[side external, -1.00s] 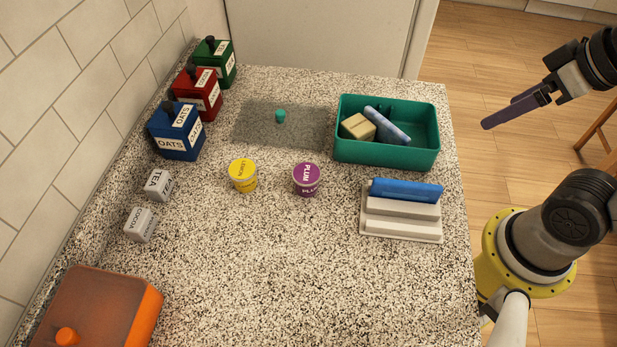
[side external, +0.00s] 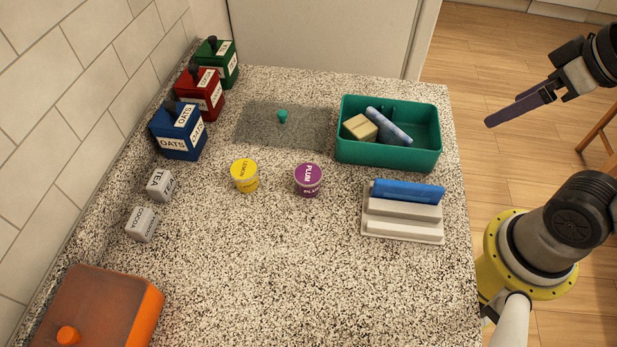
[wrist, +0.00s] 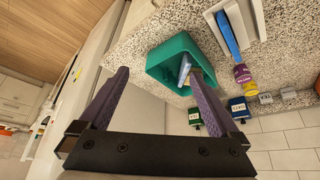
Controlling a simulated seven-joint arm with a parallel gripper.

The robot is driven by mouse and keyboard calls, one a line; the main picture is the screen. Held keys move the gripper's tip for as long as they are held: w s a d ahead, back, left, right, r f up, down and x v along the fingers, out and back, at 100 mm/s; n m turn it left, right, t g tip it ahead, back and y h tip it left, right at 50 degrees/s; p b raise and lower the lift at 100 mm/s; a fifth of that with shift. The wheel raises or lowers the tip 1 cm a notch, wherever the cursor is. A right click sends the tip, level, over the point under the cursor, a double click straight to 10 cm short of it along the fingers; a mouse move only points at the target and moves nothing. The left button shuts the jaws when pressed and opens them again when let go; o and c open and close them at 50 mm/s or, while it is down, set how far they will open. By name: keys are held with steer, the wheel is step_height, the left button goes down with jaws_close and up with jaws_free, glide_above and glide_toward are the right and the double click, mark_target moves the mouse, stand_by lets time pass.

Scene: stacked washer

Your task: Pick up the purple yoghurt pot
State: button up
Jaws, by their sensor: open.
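The purple yoghurt pot (side external: 308,180), labelled PLUM, stands upright on the speckled worktop, right of a yellow pot (side external: 245,176). In the wrist view the purple pot (wrist: 242,74) is small, beyond the right finger, near the yellow pot (wrist: 250,89). My gripper (side external: 518,108) is off the worktop's right side, above the wooden floor, far from the pot. In the wrist view my gripper's (wrist: 160,82) two purple fingers are wide apart with nothing between them in their grip.
A green bin (side external: 388,155) holding a tan block and a blue roll stands behind and right of the pot. A white stepped rack (side external: 402,222) with a blue bar is at right. The front middle is clear.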

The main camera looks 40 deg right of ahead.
steer(key=w+d+r+t+h, duration=0.2)
steer(key=w+d+r+t, duration=0.15)
steer(key=w+r, duration=0.65)
steer(key=w+a+n+t+y, duration=0.1)
steer(key=w+a+n+t, duration=0.15)
steer(key=w+a, duration=0.35)
steer(key=n+g+y, duration=0.5)
steer(key=n+y, duration=0.4)
steer(key=y, duration=0.2)
glide_above(311, 173)
steer(key=s+d, duration=0.2)
steer(key=d, duration=0.1)
step_height(311, 173, down, 6)
step_height(311, 173, down, 16)
steer(key=shift+s+d+r, duration=0.1)
steer(key=shift+s, duration=0.05)
steer(key=shift+w+a+f, duration=0.25)
steer(key=shift+a+f, duration=0.1)
steer(key=shift+f, duration=0.1)
steer(key=shift+x, duration=2)
steer(key=shift+r, duration=0.1)
